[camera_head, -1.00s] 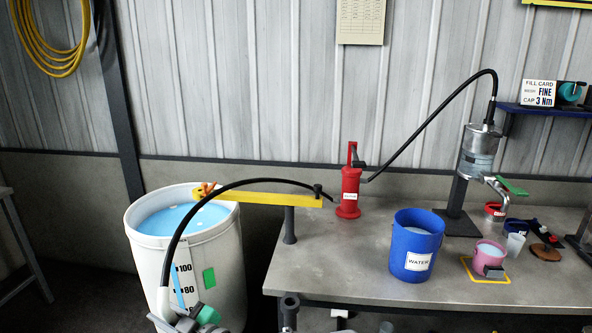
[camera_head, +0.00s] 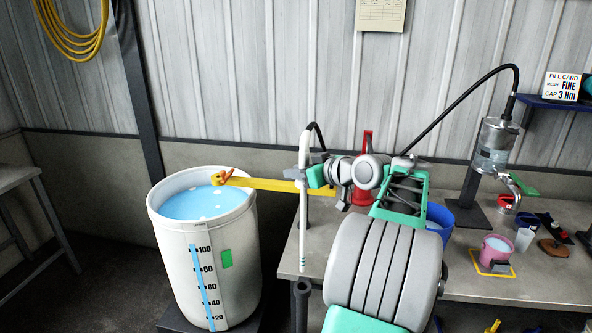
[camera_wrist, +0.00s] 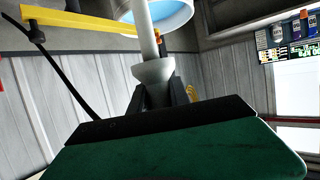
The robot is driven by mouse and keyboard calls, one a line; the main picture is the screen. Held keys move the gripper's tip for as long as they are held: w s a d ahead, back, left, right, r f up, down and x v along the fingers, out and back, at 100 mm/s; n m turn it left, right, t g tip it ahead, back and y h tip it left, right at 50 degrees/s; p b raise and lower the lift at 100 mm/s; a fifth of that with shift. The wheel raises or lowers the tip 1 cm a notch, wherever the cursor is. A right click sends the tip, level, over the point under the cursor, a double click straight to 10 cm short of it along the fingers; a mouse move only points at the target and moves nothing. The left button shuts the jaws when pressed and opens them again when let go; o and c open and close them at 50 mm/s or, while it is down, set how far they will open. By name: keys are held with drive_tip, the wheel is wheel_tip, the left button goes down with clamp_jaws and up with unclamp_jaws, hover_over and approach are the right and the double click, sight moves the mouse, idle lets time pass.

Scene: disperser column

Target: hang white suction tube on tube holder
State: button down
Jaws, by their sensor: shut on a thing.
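The white suction tube (camera_head: 304,225) hangs upright in the head view, its banded lower end free in the air. My gripper (camera_head: 313,176) is shut on its upper part; its black hose (camera_head: 318,135) bends over from the top. In the wrist view the tube (camera_wrist: 147,38) and its flared collar (camera_wrist: 152,72) show at my gripper (camera_wrist: 158,97). A dark open-topped tubular upright (camera_head: 302,291), possibly the tube holder, stands at the bench front. In the picture it lies just below the tube's lower end; the depth gap is unclear.
A white drum (camera_head: 173,265) of blue liquid stands left of the bench (camera_head: 530,278). A yellow bar (camera_head: 262,184) with an orange end reaches over its rim. A red pump (camera_head: 366,140) and a blue bucket (camera_head: 447,217) are partly behind my arm. A pink cup (camera_head: 496,249) stands at right.

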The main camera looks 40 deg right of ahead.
sight(304, 210)
wheel_tip(304, 210, down, 6)
drive_tip(key=b, duration=0.5)
drive_tip(key=shift+s+r, duration=0.1)
drive_tip(key=shift+r, duration=0.05)
drive_tip(key=shift+b, duration=0.5)
idle(1.3)
